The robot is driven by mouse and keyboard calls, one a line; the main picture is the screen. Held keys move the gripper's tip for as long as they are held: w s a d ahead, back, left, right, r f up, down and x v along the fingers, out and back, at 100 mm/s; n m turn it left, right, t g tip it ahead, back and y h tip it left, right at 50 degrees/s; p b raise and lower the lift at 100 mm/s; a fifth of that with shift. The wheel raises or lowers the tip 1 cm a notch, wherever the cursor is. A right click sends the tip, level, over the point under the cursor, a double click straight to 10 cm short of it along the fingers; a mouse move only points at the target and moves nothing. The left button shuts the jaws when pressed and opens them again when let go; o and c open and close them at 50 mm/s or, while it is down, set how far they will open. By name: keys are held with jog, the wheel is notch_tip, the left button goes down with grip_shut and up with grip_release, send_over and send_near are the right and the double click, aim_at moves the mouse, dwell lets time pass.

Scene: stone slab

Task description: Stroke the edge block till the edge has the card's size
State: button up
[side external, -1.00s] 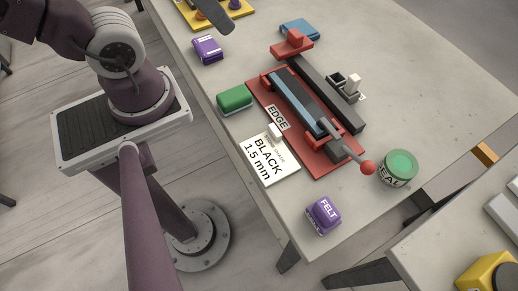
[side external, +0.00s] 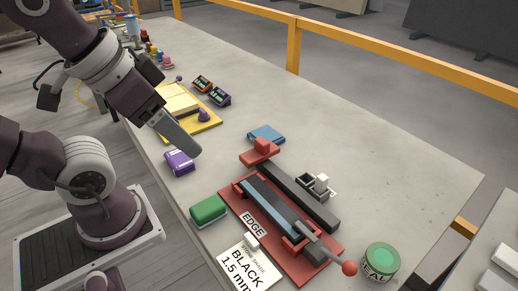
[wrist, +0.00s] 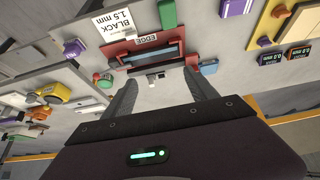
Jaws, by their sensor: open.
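My gripper (wrist: 162,90) is open and empty, raised above the slab; in the side view its finger end (side external: 182,136) shows above and beyond a purple block (side external: 180,162). The red fixture marked EDGE (side external: 290,262) holds a long blue-grey strip (side external: 268,208); it also shows in the wrist view (wrist: 118,46), ahead of the fingers. The white card (side external: 244,268) reads BLACK 1.5 mm and lies beside the fixture. A green block (side external: 208,209) and a blue block (side external: 265,134) lie near it. I cannot tell which piece is the edge block.
A red-knobbed lever (side external: 349,268) projects from the fixture. A green-lidded tin (side external: 380,262) stands at its right. A dark holder with a white piece (side external: 321,183) sits behind. A yellow tray (side external: 207,124) and two small displays (side external: 203,83) lie further back. The slab's right side is clear.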

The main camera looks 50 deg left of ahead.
jog(key=shift+c, duration=0.5)
jog(key=g, duration=0.5)
send_over(262, 141)
notch_tip(262, 141, down, 14)
jog(key=shift+s+d+r, duration=0.15)
jog(key=shift+r, duration=0.1)
jog(key=shift+g, duration=0.3)
notch_tip(262, 141, down, 7)
jog(key=shift+r, duration=0.1)
jog(key=shift+f, duration=0.55)
grip_shut()
